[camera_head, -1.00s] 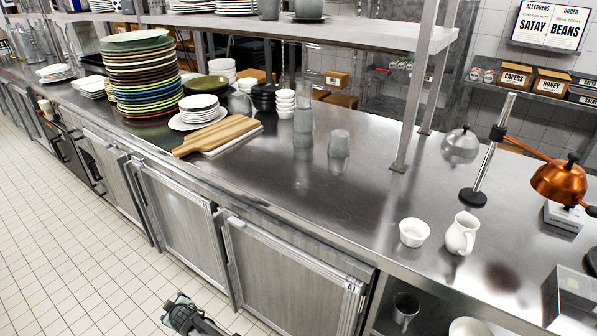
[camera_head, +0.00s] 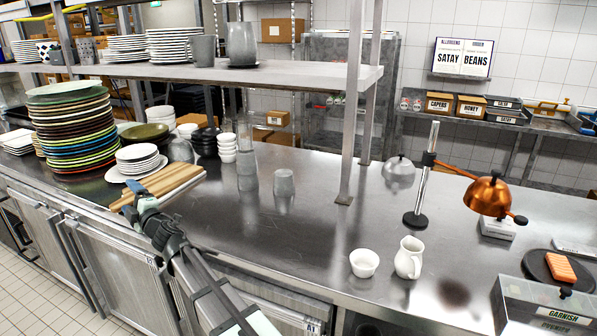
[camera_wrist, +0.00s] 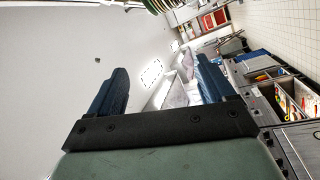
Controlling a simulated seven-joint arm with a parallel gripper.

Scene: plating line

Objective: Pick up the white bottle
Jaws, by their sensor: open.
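I see no clear white bottle. The closest match is a small white jug (camera_head: 408,257) with a handle and spout, standing upright on the steel counter right of centre in the head view. My gripper (camera_head: 140,195) is at the left, near the counter's front edge by the wooden boards, far from the jug. In the wrist view my gripper (camera_wrist: 163,85) has its two dark blue fingers wide apart with nothing held between them. The jug does not show clearly in the wrist view.
A white ramekin (camera_head: 364,263) stands just left of the jug. A shelf post (camera_head: 350,150), a lamp stand (camera_head: 421,180) and a copper lamp (camera_head: 489,195) rise behind. Glasses (camera_head: 284,183) and plate stacks (camera_head: 72,130) stand left. A clear garnish box (camera_head: 540,305) is at right.

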